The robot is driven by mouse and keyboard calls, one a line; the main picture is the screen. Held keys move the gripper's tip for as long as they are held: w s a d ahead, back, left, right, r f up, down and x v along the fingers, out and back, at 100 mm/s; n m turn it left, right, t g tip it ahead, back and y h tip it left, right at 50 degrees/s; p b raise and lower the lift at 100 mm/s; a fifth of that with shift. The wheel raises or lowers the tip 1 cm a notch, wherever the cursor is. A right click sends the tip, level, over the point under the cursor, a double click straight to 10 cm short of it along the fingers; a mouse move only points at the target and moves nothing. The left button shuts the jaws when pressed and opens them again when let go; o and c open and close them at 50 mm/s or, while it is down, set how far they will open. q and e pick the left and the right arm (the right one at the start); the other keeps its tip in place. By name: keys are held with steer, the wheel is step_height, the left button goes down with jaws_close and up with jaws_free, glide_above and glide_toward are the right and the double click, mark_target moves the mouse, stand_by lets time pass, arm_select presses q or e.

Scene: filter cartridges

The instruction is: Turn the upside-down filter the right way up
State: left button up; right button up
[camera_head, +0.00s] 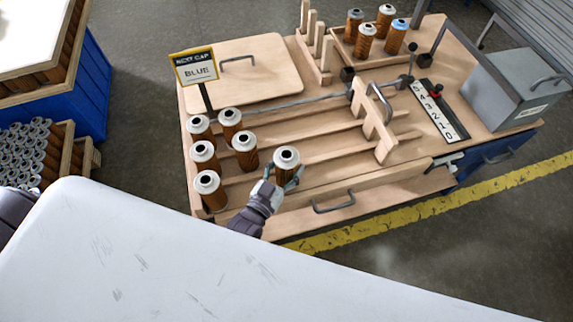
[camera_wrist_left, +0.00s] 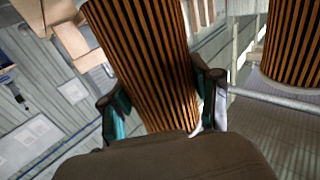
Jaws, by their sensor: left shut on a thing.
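My left gripper (camera_head: 281,180) is shut on a filter (camera_head: 286,158) at the front of the wooden bench. This filter has brown pleats and a pale top cap with a dark hole, and it stands roughly upright in the head view. In the left wrist view, the fingers of the gripper (camera_wrist_left: 163,100) lie on both sides of the held filter's (camera_wrist_left: 145,60) pleated body; its ends are cut off or hidden there. I cannot tell from the caps which filter is upside down. My right gripper is not in view.
Several similar filters (camera_head: 245,150) stand in the lanes left of the held one. A back tray holds more filters, one with a blue cap (camera_head: 397,30). A "NEXT CAP BLUE" sign (camera_head: 195,67), a wooden gate (camera_head: 372,120) and a grey box (camera_head: 515,88) stand on the bench.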

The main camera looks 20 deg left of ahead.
arm_select(q)
steer(key=shift+f+b, duration=0.8)
steer(key=shift+f, duration=0.15)
stand_by(0.9)
steer(key=shift+r, duration=0.2)
steer(key=shift+r+p, duration=0.75)
steer(key=shift+p, duration=0.2)
stand_by(0.9)
steer(key=shift+f+b, duration=0.65)
steer(key=shift+f, duration=0.25)
stand_by(1.0)
steer(key=shift+r, duration=0.1)
steer(key=shift+r+p, duration=0.8)
steer(key=shift+p, duration=0.15)
steer(key=shift+f+b, duration=0.65)
steer(key=shift+f, duration=0.1)
stand_by(0.4)
